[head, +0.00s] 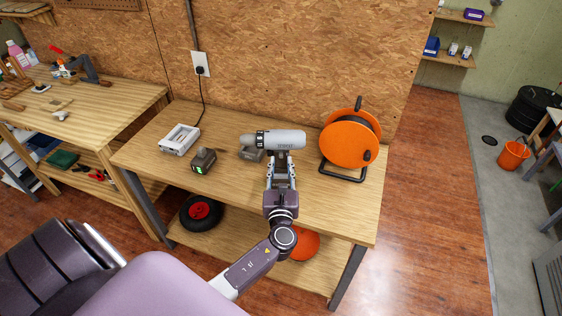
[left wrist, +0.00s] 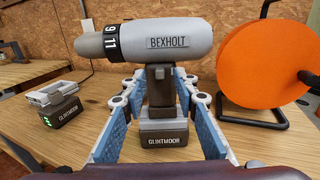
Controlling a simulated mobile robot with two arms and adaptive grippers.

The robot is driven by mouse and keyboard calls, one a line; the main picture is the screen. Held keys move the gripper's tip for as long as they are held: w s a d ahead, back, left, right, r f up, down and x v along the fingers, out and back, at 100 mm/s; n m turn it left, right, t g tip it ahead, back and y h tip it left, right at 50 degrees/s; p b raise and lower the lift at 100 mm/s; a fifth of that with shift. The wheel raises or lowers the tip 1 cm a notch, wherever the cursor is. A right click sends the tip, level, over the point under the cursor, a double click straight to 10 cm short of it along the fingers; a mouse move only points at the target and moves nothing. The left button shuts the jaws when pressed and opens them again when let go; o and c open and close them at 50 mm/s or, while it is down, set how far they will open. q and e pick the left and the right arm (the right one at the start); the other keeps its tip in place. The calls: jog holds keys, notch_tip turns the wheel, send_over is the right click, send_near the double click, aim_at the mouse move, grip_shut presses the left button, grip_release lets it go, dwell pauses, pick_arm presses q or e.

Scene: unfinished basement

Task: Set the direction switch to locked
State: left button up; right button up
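The drill (head: 284,139) is grey with a dark collar and stands at the middle of the workbench. In the left wrist view the drill (left wrist: 170,44) shows its lettered side, with its dark handle below and a battery at the foot. My left gripper (head: 281,160) reaches in from the front. My right gripper is not in view.
A battery (head: 203,161) with a green light and a pale charger (head: 180,139) stand left of the drill. An orange cable reel (head: 349,139) stands close on its right. The workbench's front (head: 220,193) is clear. A chipboard wall is behind.

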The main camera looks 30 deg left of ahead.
pick_arm(q)
jog(key=v, duration=1)
jog(key=shift+f, duration=0.1)
jog(key=s+d+f+n+g+h+b, duration=0.1)
jog(key=s+f+n+g+h, duration=0.2)
jog(key=f, duration=0.8)
jog(key=s+d+f+n+g+b, duration=0.1)
jog(key=s+f+n+g, duration=0.3)
jog(key=f, duration=0.7)
jog(key=s+f+n+h+b, duration=0.15)
jog(key=s+f, duration=0.35)
jog(key=f, duration=0.6)
jog(key=s+d+f+n+g+h+b, duration=0.1)
jog(key=s+d+f+n+g+h, duration=0.1)
jog(key=s+f+n, duration=0.7)
jog(key=s+d+f+n+g+h+b, duration=0.2)
jog(key=s+f+n+g, duration=0.3)
jog(key=s, duration=1.7)
notch_tip(320, 180, down, 8)
jog(key=d+n+h, duration=0.1)
jog(key=n, duration=0.3)
jog(key=shift+d, duration=0.4)
jog(key=shift+w+r+n, duration=0.15)
jog(key=shift+n, duration=0.1)
